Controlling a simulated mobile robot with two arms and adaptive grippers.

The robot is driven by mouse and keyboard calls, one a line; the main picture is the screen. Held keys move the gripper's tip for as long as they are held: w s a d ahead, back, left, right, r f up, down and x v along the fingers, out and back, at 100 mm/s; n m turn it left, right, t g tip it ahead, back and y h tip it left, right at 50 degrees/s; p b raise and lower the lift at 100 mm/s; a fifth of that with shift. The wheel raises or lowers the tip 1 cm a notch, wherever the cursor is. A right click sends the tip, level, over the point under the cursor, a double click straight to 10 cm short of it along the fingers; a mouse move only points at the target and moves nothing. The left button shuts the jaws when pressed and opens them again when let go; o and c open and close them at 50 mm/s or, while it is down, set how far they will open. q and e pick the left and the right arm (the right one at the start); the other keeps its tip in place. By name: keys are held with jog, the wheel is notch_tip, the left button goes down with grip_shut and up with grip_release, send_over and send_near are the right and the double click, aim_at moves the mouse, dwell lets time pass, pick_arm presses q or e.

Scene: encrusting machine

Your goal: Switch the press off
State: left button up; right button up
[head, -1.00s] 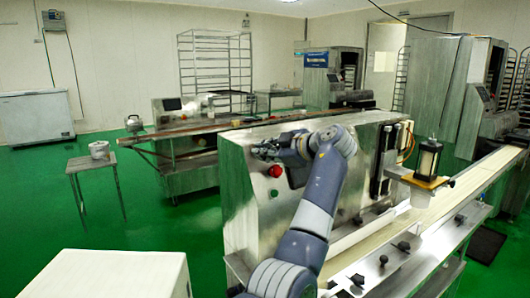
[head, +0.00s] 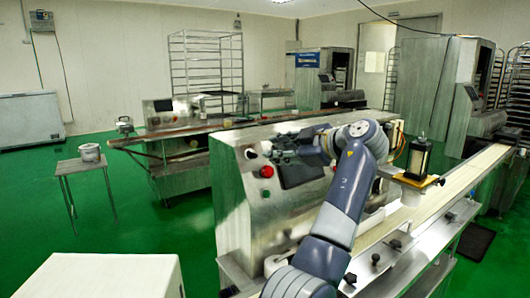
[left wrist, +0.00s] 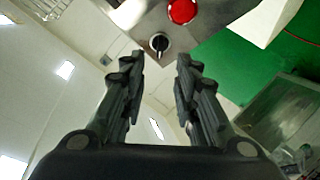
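The press is the large steel machine (head: 235,215) in the middle of the head view. Its front panel carries a red button (head: 266,171), a green button (head: 264,194) and a small dark rotary switch (head: 250,153). In the left wrist view the black switch (left wrist: 159,43) with a light pointer sits just ahead of the gap between my fingertips, with the red button (left wrist: 182,11) beyond it. My left gripper (head: 277,148) is open and empty at the panel's upper part; its open fingers also show in the left wrist view (left wrist: 160,62). They appear apart from the switch. My right gripper is not seen.
A dark screen (head: 302,172) sits right of the buttons, partly behind my arm. A conveyor (head: 440,200) runs along the machine's right side. A small table with a pot (head: 90,153) stands at left, a white box (head: 105,277) at lower left. Green floor between is clear.

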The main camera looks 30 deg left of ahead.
pick_arm(q)
jog(key=shift+v, duration=1.4)
